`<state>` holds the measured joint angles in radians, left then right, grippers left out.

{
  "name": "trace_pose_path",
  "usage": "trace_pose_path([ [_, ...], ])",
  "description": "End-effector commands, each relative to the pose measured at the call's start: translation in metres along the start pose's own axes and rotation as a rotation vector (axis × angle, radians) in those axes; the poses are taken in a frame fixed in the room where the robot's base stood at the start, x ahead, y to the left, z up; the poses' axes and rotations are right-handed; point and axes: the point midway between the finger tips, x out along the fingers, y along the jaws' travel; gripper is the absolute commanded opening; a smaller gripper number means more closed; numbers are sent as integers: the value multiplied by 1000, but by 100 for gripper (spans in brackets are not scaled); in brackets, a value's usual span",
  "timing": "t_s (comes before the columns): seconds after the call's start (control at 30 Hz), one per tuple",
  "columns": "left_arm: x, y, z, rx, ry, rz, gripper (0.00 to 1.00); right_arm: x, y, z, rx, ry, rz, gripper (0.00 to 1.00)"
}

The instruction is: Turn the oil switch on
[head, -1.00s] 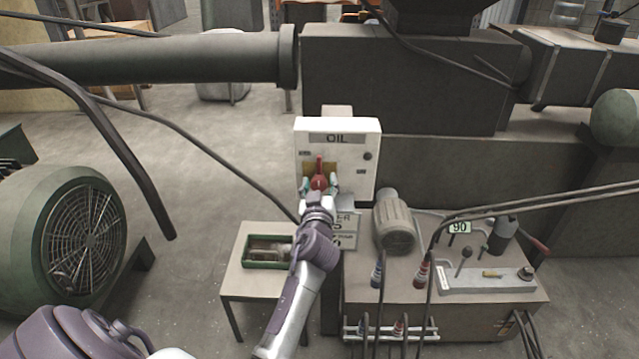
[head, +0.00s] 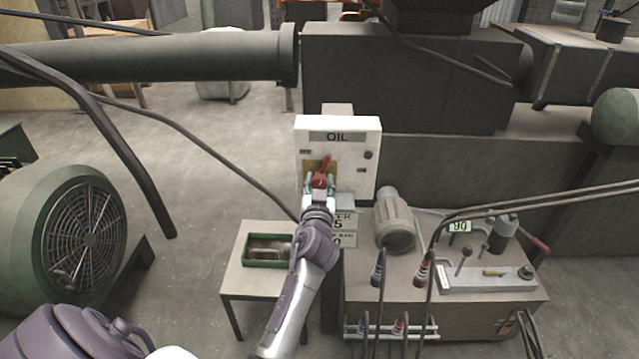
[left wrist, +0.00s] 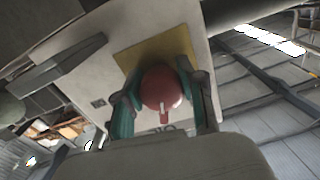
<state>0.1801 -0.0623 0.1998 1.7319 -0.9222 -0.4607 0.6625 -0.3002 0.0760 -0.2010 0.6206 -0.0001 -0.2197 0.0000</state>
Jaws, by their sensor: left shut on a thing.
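The white oil switch box (head: 358,140), labelled OIL, stands upright in the middle of the head view. Its red switch handle (head: 323,168) sits on a yellow plate and leans a little to the right at the top. My left gripper (head: 320,183) is at the handle and shut on it. In the left wrist view the red knob (left wrist: 162,88) lies between the two green-padded fingers (left wrist: 160,98), in front of the yellow plate (left wrist: 158,52). Part of the handle is hidden by the fingers. My right gripper is not in view.
A small table (head: 238,281) with a green tray (head: 248,265) stands below left of the box. A grey machine bench (head: 450,306) with a motor (head: 394,222) and levers is at the lower right. A large green fan motor (head: 75,235) is at the left. Cables hang across.

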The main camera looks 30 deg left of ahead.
Motion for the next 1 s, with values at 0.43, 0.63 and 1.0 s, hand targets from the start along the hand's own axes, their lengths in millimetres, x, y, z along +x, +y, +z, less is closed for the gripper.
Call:
trace_pose_path([
  [0.43,1,-2,-4,427,5,-2,5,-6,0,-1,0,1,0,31],
  [0.63,1,-3,-5,619,6,-2,5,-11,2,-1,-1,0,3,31],
  [1.0,1,-3,-7,957,8,-2,5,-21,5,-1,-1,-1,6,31],
])
